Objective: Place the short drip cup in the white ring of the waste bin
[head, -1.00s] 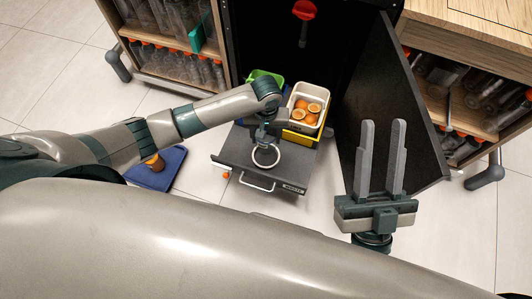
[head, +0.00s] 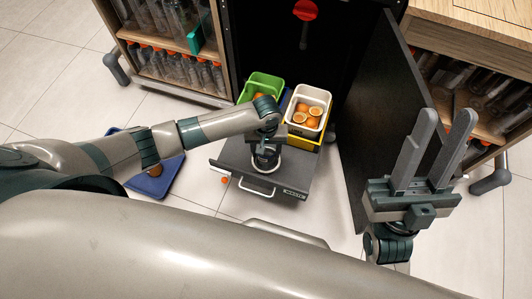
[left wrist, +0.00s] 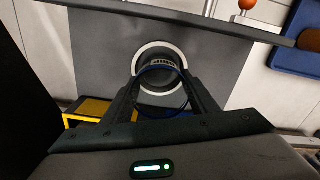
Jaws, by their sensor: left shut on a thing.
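The drip cup (left wrist: 162,98) shows in the left wrist view as a clear, round cup with a blue rim. My left gripper (head: 266,152) is shut on it, with a finger on each side. The white ring (left wrist: 163,43) lies in the grey top of the waste bin (head: 299,170). In the left wrist view the cup overlaps the near part of the ring; whether it touches or sits inside I cannot tell. In the head view the gripper mostly hides cup and ring. My right gripper (head: 446,115) is open and empty, fingers up.
A white container with cut oranges (head: 308,108) and a green container (head: 262,84) stand behind the bin. A black door (head: 385,130) stands open at right.

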